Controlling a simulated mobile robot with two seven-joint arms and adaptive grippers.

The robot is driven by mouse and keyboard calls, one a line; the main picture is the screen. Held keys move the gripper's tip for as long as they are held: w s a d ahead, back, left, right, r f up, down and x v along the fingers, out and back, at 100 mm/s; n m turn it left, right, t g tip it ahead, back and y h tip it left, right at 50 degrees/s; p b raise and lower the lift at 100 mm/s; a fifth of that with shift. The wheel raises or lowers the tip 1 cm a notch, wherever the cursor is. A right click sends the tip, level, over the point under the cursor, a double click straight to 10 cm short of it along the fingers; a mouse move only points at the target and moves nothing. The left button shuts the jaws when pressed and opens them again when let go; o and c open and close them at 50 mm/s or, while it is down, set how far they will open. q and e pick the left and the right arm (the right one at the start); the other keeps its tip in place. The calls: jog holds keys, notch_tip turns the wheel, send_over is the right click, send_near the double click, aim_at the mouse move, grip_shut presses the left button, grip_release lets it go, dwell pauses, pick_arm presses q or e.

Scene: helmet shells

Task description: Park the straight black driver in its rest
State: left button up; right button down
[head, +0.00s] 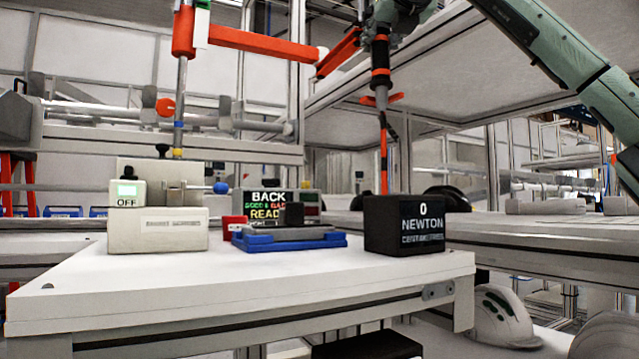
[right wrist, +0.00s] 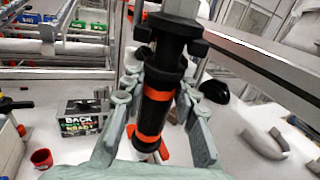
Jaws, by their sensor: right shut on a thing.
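The straight black driver (head: 380,72), with orange bands, hangs upright in the head view. It fills the middle of the right wrist view (right wrist: 158,95). My right gripper (head: 392,22) is shut on its upper body, with the pale green fingers (right wrist: 157,100) on either side of it. A small orange-red piece (head: 398,98) shows just below the driver; it also shows in the right wrist view (right wrist: 152,153). A black and orange striped rod (head: 383,160) runs down below. I cannot tell whether either piece is the rest, or whether the driver touches it. My left gripper is not in view.
An orange jointed arm (head: 262,40) on a post reaches close to the driver. A black newton meter box (head: 405,225), a blue tray (head: 288,241) and a beige box (head: 157,230) stand on the white table (head: 250,285). A white helmet shell (head: 500,318) lies lower right.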

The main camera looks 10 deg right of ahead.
jog(key=shift+w+d, duration=0.1)
jog(key=shift+w, duration=0.05)
jog(key=c, duration=1.1)
grip_release()
jog(key=shift+o, duration=0.3)
jog(key=shift+f, duration=0.1)
jog(key=o, duration=0.7)
